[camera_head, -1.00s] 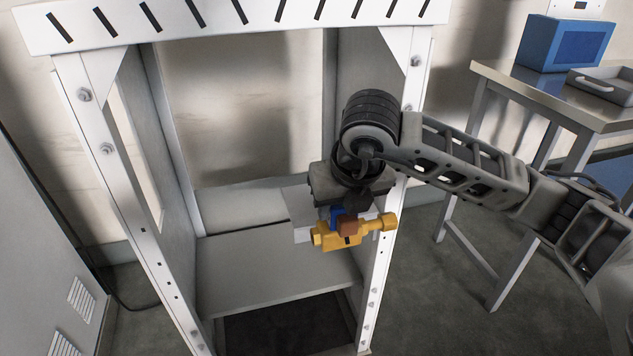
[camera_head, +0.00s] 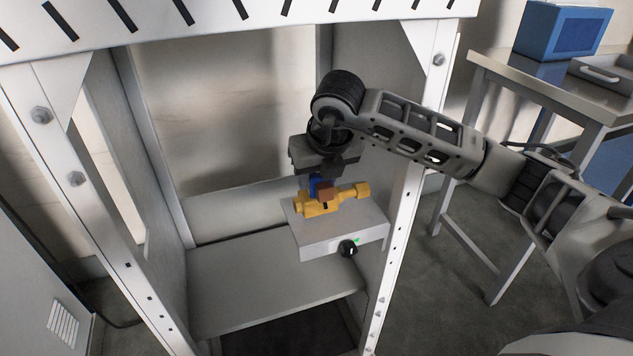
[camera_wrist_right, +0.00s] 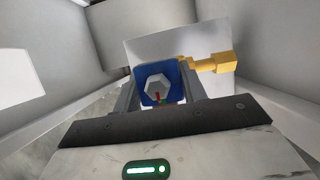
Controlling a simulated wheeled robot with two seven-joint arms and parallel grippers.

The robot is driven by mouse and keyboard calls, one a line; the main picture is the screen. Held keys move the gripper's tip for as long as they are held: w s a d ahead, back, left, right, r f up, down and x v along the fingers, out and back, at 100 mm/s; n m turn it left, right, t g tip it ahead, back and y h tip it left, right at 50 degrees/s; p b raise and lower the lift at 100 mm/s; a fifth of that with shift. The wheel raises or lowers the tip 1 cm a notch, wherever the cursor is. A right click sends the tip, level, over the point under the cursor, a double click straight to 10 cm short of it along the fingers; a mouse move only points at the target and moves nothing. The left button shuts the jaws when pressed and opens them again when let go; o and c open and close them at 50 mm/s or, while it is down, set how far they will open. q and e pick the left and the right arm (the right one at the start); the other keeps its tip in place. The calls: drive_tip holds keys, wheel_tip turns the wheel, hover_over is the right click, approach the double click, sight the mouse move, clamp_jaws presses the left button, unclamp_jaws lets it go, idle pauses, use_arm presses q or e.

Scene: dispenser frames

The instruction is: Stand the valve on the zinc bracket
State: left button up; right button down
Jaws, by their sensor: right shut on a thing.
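The valve (camera_head: 332,202) is a yellow brass body with a blue top and a brown block at its middle. My right gripper (camera_head: 320,180) is shut on the valve's blue top from above. In the right wrist view the fingers (camera_wrist_right: 158,92) flank the blue top, and a yellow valve end (camera_wrist_right: 215,63) sticks out to the right. The valve looks upright over a pale grey bracket (camera_head: 340,235), which I take for the zinc one, with a black knob on its front. I cannot tell whether the valve touches it. My left gripper is out of view.
A white upright frame (camera_head: 398,235) with bolted posts surrounds the bracket. A grey shelf (camera_head: 270,275) lies lower inside it. A metal table (camera_head: 540,82) at the right carries a blue box (camera_head: 562,32) and a grey tray (camera_head: 600,75).

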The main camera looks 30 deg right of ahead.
drive_tip(key=shift+f, duration=0.6)
drive_tip(key=shift+r, duration=0.15)
drive_tip(key=shift+f, duration=0.2)
drive_tip(key=c, duration=0.8)
unclamp_jaws()
drive_tip(key=shift+r, duration=0.1)
